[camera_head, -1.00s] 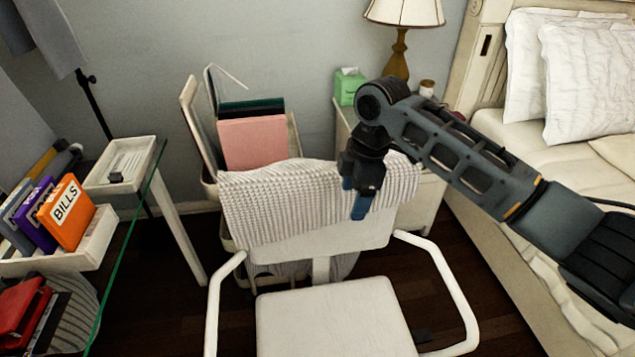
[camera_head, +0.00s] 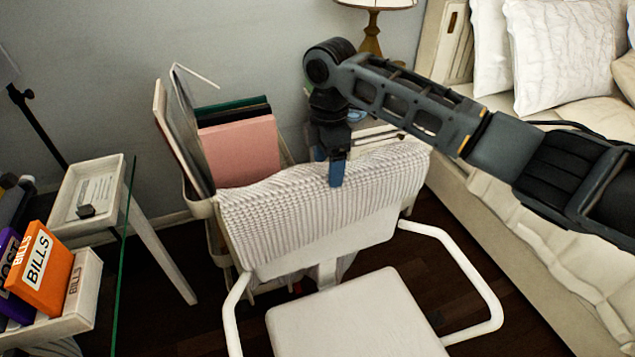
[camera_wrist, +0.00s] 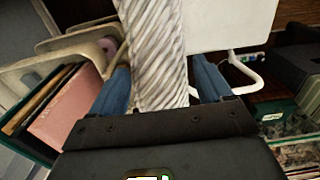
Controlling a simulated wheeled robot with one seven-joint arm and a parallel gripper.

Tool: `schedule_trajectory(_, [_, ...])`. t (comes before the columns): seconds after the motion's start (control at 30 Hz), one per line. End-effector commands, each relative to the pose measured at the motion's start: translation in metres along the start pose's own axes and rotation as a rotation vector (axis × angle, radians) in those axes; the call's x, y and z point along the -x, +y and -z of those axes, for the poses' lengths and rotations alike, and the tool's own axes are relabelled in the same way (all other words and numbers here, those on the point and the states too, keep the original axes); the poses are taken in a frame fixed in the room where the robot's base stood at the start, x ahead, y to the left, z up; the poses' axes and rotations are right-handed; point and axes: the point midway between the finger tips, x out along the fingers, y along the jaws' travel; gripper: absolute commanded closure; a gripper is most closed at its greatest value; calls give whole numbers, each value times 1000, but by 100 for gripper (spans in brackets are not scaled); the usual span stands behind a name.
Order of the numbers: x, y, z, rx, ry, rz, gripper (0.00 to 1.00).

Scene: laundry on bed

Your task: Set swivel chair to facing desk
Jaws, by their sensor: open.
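The white swivel chair (camera_head: 360,315) stands in the middle of the head view, its seat toward me and its backrest on the far side. A knitted white blanket (camera_head: 300,205) hangs over the backrest. The glass-topped desk (camera_head: 121,250) is at the left. My gripper (camera_head: 337,172) is at the top of the draped backrest. In the wrist view my open gripper (camera_wrist: 160,88) has a blue finger on each side of the blanket-covered backrest (camera_wrist: 155,50). The chair's seat (camera_wrist: 228,22) shows beyond it. I cannot tell whether the fingers touch the blanket.
A cart with a pink folder (camera_head: 240,152) stands close behind the chair. The bed (camera_head: 500,235) is at the right, a lamp (camera_head: 372,28) behind my arm. An orange bills box (camera_head: 42,268) is at the left. Dark floor shows between desk and chair.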

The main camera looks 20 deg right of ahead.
Motion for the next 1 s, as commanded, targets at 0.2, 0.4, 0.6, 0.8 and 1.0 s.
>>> schedule_trajectory(0.2, [-33, -1, 0, -2, -1, 3, 21])
schedule_trajectory(0.4, [-59, -1, 0, -1, -2, 3, 21])
schedule_trajectory(0.6, [-69, -1, 0, 0, 0, 1, 21])
schedule_trajectory(0.8, [-70, 0, 0, 0, 0, 1, 21])
schedule_trajectory(1.0, [-70, 0, 0, 0, 0, 0, 38])
